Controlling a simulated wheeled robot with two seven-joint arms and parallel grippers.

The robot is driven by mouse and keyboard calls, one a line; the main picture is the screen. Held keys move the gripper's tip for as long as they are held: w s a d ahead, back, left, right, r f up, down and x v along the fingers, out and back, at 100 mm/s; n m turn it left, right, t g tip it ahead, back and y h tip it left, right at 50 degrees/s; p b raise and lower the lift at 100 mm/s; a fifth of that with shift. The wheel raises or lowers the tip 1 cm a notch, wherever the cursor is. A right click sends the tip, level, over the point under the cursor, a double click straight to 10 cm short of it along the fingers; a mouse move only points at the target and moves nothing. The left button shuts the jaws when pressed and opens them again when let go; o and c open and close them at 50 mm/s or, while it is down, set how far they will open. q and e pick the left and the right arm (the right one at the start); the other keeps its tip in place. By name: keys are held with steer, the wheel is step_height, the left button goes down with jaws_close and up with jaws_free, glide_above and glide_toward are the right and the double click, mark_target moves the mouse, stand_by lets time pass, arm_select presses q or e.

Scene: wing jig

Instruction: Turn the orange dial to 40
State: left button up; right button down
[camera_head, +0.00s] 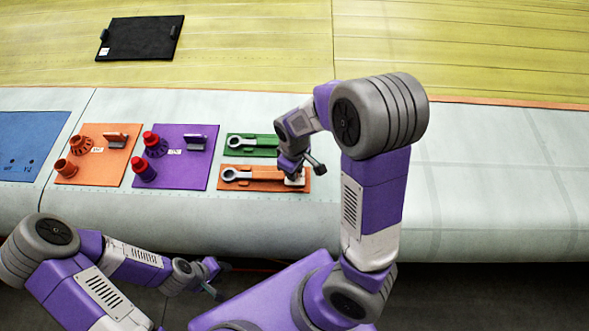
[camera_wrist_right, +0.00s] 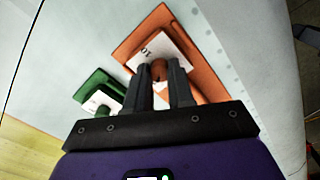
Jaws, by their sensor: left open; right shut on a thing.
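The orange dial (camera_wrist_right: 159,70) is a small orange knob on a white plate (camera_wrist_right: 178,44) at one end of an orange panel (camera_head: 262,186). My right gripper (camera_wrist_right: 162,76) is shut on the knob, with a finger on either side. A printed "10" shows on the plate in the right wrist view; other marks are hidden or too small to read. In the head view my right gripper (camera_head: 297,176) covers the knob. My left gripper (camera_head: 217,281) is open and empty, in front of the wing edge at the lower left.
A green panel (camera_head: 236,151) with a similar wrench-shaped handle lies just behind the orange one. Purple (camera_head: 201,176) and orange (camera_head: 93,172) panels with red and orange fittings lie to the left. The pale surface to the right is clear.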

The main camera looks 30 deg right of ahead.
steer(key=n+b, duration=0.1)
steer(key=n, duration=1)
stand_by(0.3)
steer(key=shift+n, duration=0.3)
steer(key=c, duration=1.2)
jaws_free()
steer(key=shift+c, duration=0.2)
steer(key=shift+r, duration=0.1)
step_height(320, 180, up, 7)
steer(key=shift+r, duration=0.2)
